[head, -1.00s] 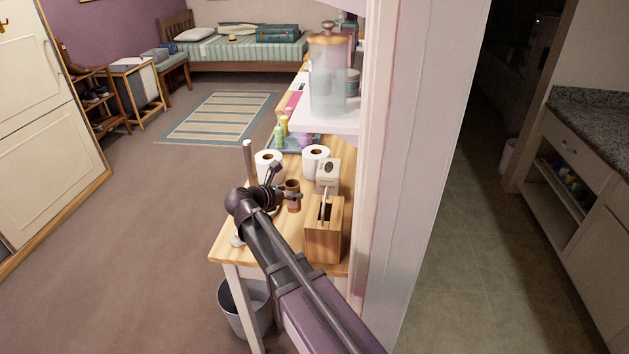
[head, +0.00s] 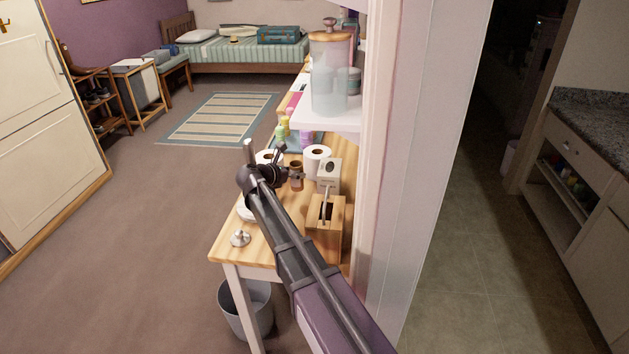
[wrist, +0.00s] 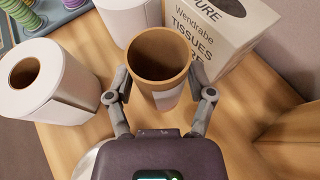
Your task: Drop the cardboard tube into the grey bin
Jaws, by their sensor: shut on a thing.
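The cardboard tube (head: 296,182) is a brown, open-topped cylinder. It is upright above the wooden side table (head: 262,254), near the white rolls; I cannot tell whether its base touches the top. My gripper (head: 289,174) is shut on it. In the wrist view the fingers of my gripper (wrist: 162,88) press on both sides of the tube (wrist: 157,72), which has a pale patch low on its front. The grey bin (head: 236,312) stands on the floor by the front table leg, partly under the table, its opening partly hidden.
A tissue box (wrist: 233,30) and white rolls (wrist: 50,92) stand close around the tube. A wooden tissue holder (head: 325,230) is to the right, below a shelf with a glass jar (head: 330,85). Floor left of the table is clear.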

